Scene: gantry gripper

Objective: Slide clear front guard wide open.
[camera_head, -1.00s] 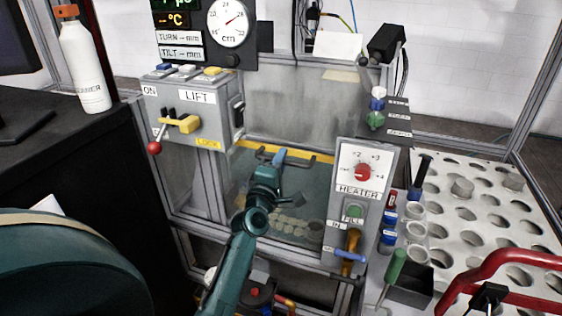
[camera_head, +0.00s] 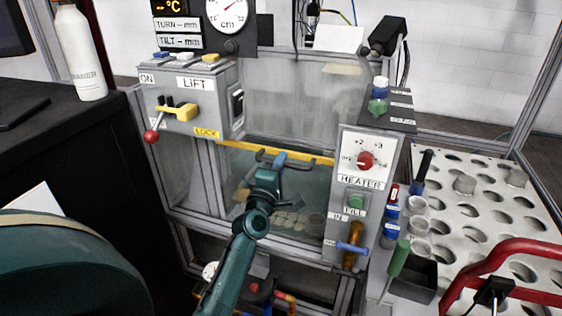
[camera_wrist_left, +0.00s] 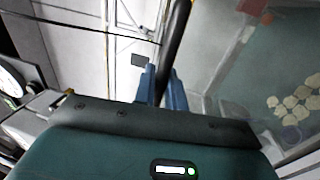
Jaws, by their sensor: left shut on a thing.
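The clear front guard (camera_head: 312,186) has a yellow strip along its top edge and a dark bar handle (camera_head: 303,165). It sits low between the lift panel and the heater panel, with pale lumps showing behind it. My left gripper (camera_head: 279,159) is shut on the handle, its blue fingers around the bar. In the left wrist view the fingers (camera_wrist_left: 161,84) lie on either side of the dark handle bar (camera_wrist_left: 177,38), and the clear guard (camera_wrist_left: 226,72) stretches to the right. My right gripper is not in view.
The lift panel (camera_head: 188,84) with a red-knobbed lever (camera_head: 151,136) stands left of the guard. The heater panel (camera_head: 366,176) stands close on its right. A perforated white bench (camera_head: 450,220) with vials and a green-handled tool (camera_head: 398,258) is further right.

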